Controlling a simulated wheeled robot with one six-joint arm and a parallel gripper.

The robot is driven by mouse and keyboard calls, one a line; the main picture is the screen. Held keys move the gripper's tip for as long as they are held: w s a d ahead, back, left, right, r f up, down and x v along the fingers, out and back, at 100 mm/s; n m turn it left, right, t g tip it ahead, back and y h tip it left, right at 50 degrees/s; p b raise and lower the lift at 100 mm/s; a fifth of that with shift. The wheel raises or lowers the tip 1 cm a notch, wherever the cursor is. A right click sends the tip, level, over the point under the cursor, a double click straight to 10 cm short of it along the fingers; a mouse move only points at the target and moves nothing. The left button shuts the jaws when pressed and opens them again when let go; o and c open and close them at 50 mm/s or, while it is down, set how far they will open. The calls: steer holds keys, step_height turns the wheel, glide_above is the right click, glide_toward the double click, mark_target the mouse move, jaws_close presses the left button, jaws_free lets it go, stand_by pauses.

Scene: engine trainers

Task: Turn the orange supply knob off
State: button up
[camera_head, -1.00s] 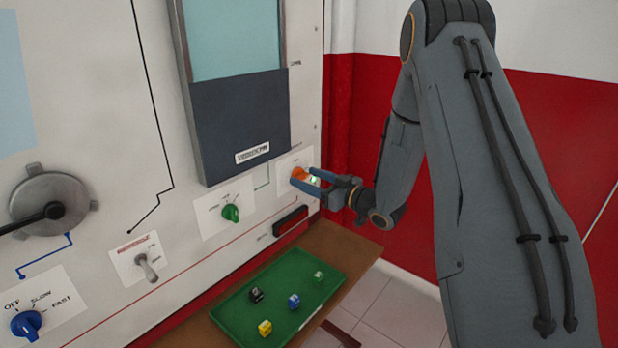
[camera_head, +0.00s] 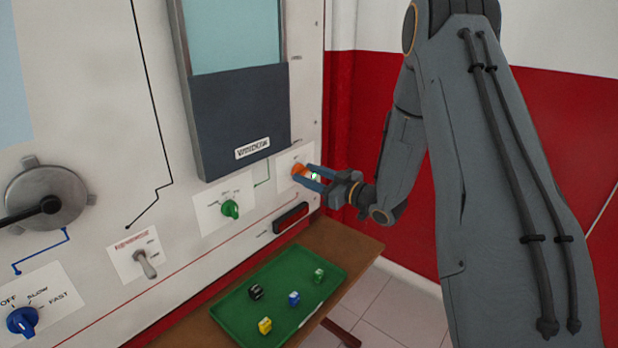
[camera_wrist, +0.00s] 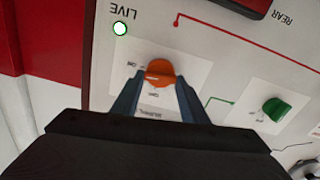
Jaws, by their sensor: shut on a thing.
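The orange supply knob (camera_head: 298,171) sits on a white label plate on the right part of the panel. In the wrist view the orange knob (camera_wrist: 160,72) shows between the fingertips, its label upside down and partly hidden by my gripper. My gripper (camera_head: 307,177) reaches it from the right, with its two blue fingers on either side of the knob. In the wrist view my gripper (camera_wrist: 157,88) is shut on the knob. Which mark the knob points to cannot be read.
A green knob (camera_head: 231,208) is left of the orange one. A toggle switch (camera_head: 145,264) and a blue knob (camera_head: 22,321) are farther left. Below, a green tray (camera_head: 226,307) with several small coloured cubes lies on a brown shelf (camera_head: 345,241). A red and white wall stands right.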

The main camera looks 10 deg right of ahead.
steer(key=n+b, duration=0.3)
steer(key=n, duration=0.1)
steer(key=shift+a+f, duration=0.1)
steer(key=shift+f, duration=0.05)
steer(key=n+b, duration=0.3)
steer(key=n, duration=0.1)
steer(key=n+b, duration=0.7)
steer(key=b, duration=0.1)
steer(key=shift+s+a+f+n, duration=0.1)
steer(key=shift+f+n, duration=0.05)
steer(key=shift+n, duration=0.55)
steer(key=o, duration=1.1)
steer(key=shift+s, duration=0.1)
